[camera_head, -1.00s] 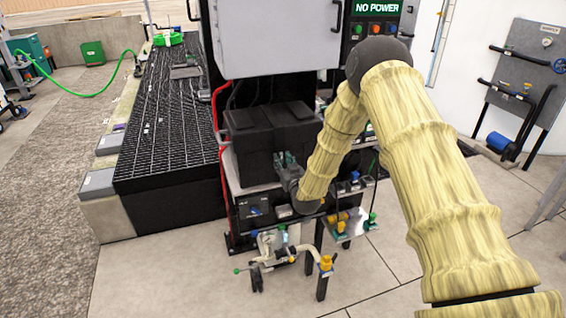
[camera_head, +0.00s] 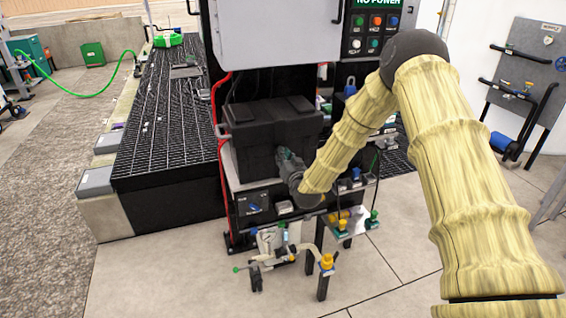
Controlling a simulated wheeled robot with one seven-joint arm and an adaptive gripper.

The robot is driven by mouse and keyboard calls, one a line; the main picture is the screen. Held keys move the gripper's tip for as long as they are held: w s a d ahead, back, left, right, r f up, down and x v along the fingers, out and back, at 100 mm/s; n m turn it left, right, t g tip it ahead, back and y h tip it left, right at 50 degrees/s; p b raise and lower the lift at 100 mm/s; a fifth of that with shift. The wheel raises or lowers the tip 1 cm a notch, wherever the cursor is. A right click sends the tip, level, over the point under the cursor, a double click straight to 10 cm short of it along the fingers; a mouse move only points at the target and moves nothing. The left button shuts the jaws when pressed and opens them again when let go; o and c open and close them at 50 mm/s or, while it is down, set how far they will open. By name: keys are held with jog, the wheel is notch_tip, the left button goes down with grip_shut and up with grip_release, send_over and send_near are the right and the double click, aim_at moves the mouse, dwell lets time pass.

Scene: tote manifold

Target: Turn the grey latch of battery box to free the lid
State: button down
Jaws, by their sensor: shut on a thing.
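The battery box (camera_head: 250,133) is a black box with a lid on a shelf under the large grey cabinet. Its lid lies flat on top. My gripper (camera_head: 281,158) is at the front face of the box, right of its middle, with its fingers against the box just below the lid edge. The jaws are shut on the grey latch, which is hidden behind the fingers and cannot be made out.
The grey cabinet (camera_head: 268,35) hangs close above the box. A red hose (camera_head: 222,150) runs down its left side. A pipe manifold with valves (camera_head: 285,245) stands below the shelf. Black grating (camera_head: 165,125) lies left. Pale floor is open in front.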

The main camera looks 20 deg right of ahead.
jog(key=shift+d+f+m+b, duration=0.1)
jog(key=shift+m+b, duration=3.15)
jog(key=shift+m, duration=0.2)
jog(key=shift+d+f+m+b, duration=0.1)
jog(key=shift+m+b, duration=3.15)
jog(key=shift+m, duration=0.2)
jog(key=shift+r, duration=0.1)
jog(key=c, duration=1.5)
grip_release()
jog(key=shift+o, duration=0.2)
jog(key=shift+a, duration=0.1)
